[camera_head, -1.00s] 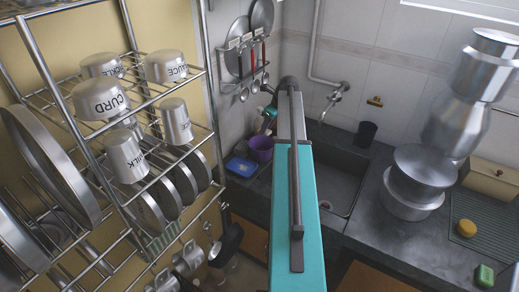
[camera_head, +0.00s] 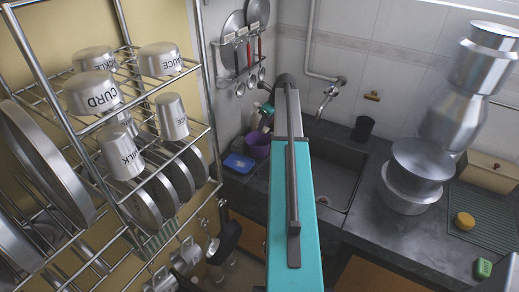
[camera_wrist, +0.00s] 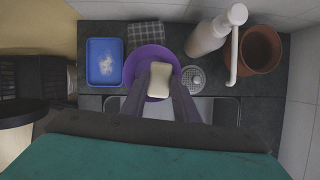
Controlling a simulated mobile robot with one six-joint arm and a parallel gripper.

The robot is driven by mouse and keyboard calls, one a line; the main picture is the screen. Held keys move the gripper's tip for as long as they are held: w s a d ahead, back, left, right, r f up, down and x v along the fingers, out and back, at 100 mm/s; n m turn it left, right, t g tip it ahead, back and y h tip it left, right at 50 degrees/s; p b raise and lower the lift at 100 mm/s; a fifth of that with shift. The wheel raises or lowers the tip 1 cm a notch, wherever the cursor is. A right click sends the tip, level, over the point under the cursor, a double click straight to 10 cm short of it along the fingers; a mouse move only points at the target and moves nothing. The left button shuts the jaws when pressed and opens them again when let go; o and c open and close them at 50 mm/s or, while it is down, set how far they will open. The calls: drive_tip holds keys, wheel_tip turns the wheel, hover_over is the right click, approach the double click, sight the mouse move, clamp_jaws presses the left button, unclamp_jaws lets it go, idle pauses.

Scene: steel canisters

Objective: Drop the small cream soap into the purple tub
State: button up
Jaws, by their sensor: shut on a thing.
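The small cream soap (camera_wrist: 159,80) is between the fingertips of my gripper (camera_wrist: 159,88), which is shut on it. In the wrist view the soap overlaps the middle of the purple tub (camera_wrist: 129,63), and the dark fingers cover part of the tub's near side. How high the soap is above the tub I cannot tell. In the head view the purple tub (camera_head: 257,148) stands on the counter left of the sink, just below the end of my arm. The soap cannot be made out in that view.
A blue tray (camera_wrist: 104,62) is left of the tub. A checked cloth (camera_wrist: 145,35), round metal strainer (camera_wrist: 194,79), white pump bottle (camera_wrist: 208,38) and brown pot (camera_wrist: 260,49) are close by. A rack with steel cups (camera_head: 98,92) stands left; stacked steel vessels (camera_head: 422,160) stand right.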

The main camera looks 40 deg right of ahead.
drive_tip(key=shift+f+b, duration=1.4)
drive_tip(key=shift+f, duration=0.8)
drive_tip(key=o, duration=1.1)
drive_tip(key=b+v, duration=0.3)
drive_tip(key=v, duration=1)
drive_tip(key=shift+r, duration=0.45)
drive_tip(key=shift+s+r, duration=0.1)
wheel_tip(320, 180, up, 9)
drive_tip(key=p, duration=0.9)
hover_over(266, 129)
drive_tip(key=s, duration=0.4)
drive_tip(key=shift+s+d, duration=0.1)
drive_tip(key=shift+d, duration=0.25)
drive_tip(key=shift+r+p, duration=0.3)
drive_tip(key=shift+p, duration=0.05)
